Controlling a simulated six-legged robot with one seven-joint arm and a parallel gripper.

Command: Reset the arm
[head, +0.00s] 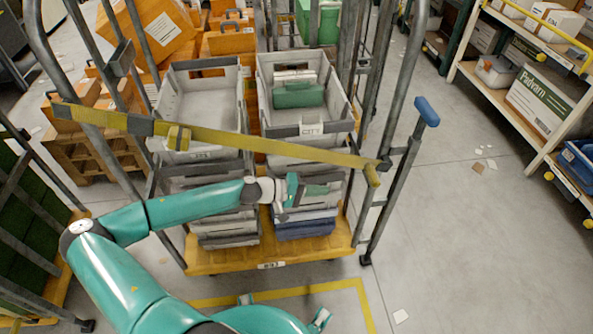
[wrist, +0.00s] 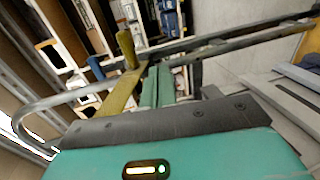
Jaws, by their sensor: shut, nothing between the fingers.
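My teal arm reaches from the lower left across the front of a wheeled cage trolley (head: 205,262). My gripper (head: 293,190) is at the trolley's front, just below a yellow strap (head: 270,145) and in front of the stacked grey totes. Its teal fingers (wrist: 157,86) show in the middle of the wrist view, shut with nothing between them. The strap's end (wrist: 122,92) and the trolley's grey rails lie close beside the fingers in that view. I cannot tell whether the gripper touches the strap or a tote.
Two open grey totes top the stacks; the left one (head: 203,66) looks empty, the right one (head: 262,85) holds green and pale items. A blue-ended lever (head: 427,110) sticks out at the right. Shelves (head: 540,50) with boxes stand far right. Floor (head: 470,260) to the right is mostly clear.

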